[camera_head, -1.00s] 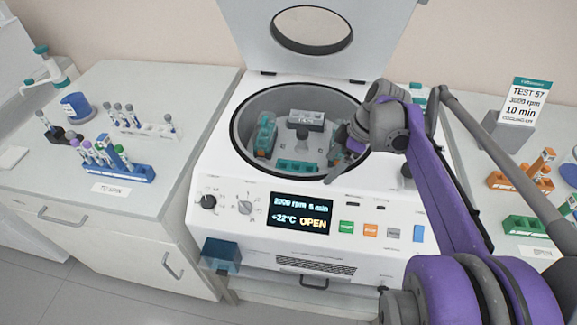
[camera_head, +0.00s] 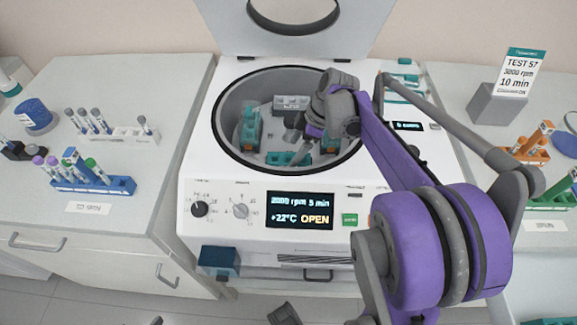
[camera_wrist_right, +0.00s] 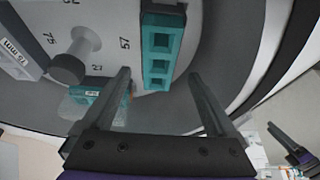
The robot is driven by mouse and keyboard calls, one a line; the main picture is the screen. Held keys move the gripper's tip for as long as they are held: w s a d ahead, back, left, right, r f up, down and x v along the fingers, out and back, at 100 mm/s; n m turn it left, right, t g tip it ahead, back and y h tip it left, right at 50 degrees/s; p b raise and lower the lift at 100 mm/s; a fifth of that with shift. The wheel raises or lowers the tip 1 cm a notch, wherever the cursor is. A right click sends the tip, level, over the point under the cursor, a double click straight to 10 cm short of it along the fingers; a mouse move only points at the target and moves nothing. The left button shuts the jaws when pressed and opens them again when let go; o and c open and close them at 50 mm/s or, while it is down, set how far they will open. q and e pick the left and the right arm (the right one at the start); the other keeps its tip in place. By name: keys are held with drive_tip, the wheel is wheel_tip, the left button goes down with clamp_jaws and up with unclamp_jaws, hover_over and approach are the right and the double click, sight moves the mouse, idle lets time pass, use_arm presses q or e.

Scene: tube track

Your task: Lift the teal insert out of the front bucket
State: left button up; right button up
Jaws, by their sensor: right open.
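The front bucket's teal insert (camera_head: 288,158) sits low at the front of the round centrifuge bowl. In the right wrist view the same teal insert (camera_wrist_right: 157,60) shows a row of square holes and stands in its dark bucket (camera_wrist_right: 163,14). My right gripper (camera_wrist_right: 159,75) is open and empty, its two fingers apart on either side of the insert's near end in that view. I cannot tell whether they touch it. In the head view my right gripper (camera_head: 302,140) reaches into the bowl, partly hidden by its wrist. Dark parts at the bottom edge may be my left arm; no jaws are clear.
Other buckets stand at the bowl's left (camera_head: 250,128), back (camera_head: 290,102) and right (camera_head: 331,143). The rotor hub (camera_wrist_right: 70,65) rises between them. The bowl rim (camera_head: 222,150) surrounds the gripper; the open lid (camera_head: 300,45) stands behind. Tube racks (camera_head: 92,185) are on the left bench.

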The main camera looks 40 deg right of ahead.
drive_tip(key=x, duration=0.4)
drive_tip(key=shift+d, duration=0.15)
drive_tip(key=c, duration=1.4)
drive_tip(key=shift+c, duration=0.2)
wheel_tip(320, 180, up, 10)
drive_tip(key=p, duration=0.1)
wheel_tip(320, 180, up, 6)
drive_tip(key=p, duration=0.5)
hover_over(291, 156)
drive_tip(key=shift+s+a+r, duration=0.15)
drive_tip(key=shift+s+a, duration=0.2)
drive_tip(key=shift+s, duration=0.05)
drive_tip(key=shift+s, duration=0.1)
